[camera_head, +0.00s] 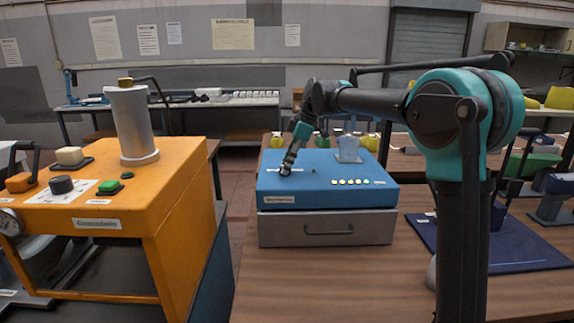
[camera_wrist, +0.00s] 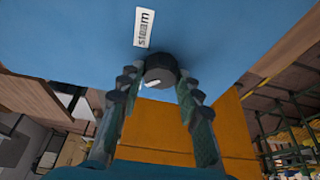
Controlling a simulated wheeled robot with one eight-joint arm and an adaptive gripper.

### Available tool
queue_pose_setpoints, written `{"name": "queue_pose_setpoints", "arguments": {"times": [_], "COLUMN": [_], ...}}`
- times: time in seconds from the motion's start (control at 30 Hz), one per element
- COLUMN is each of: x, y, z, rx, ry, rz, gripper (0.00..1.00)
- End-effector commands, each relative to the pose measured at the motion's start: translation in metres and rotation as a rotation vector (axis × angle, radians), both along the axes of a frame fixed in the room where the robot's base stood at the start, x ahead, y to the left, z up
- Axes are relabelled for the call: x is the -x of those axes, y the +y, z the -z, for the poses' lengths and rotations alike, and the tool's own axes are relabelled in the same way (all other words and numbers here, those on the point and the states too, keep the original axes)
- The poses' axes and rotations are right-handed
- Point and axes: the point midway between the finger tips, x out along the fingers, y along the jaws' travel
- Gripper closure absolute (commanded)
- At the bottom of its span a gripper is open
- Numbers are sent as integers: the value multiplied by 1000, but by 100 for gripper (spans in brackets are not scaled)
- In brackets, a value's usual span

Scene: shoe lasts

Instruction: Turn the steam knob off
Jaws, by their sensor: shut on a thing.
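The steam knob (camera_wrist: 161,66) is a dark round knob on the top of the blue box (camera_head: 274,193). It bears a white mark, and a white "steam" label (camera_wrist: 144,27) lies beside it. My gripper (camera_head: 287,167) reaches down to the left part of the box top. In the wrist view its two fingers (camera_wrist: 154,82) stand on either side of the knob and are shut on it. In the head view the fingers hide the knob.
A grey drawer unit (camera_head: 328,232) is under the blue box on the wooden table (camera_head: 335,282). An orange machine (camera_head: 185,225) with a metal cylinder (camera_head: 134,125) stands to the left.

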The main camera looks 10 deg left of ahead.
Motion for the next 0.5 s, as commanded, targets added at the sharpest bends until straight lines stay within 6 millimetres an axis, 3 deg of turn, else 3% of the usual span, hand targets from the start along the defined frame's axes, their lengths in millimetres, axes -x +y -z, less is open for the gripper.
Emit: {"name": "queue_pose_setpoints", "arguments": {"times": [0.2,0.23,0.37,0.5], "x": [0,0,0,0], "y": [0,0,0,0], "z": [0,0,0,0], "rx": [1,1,1,1], "ry": [-1,-1,-1,-1], "rz": [0,0,1,1], "gripper": [95,62,46,45]}}
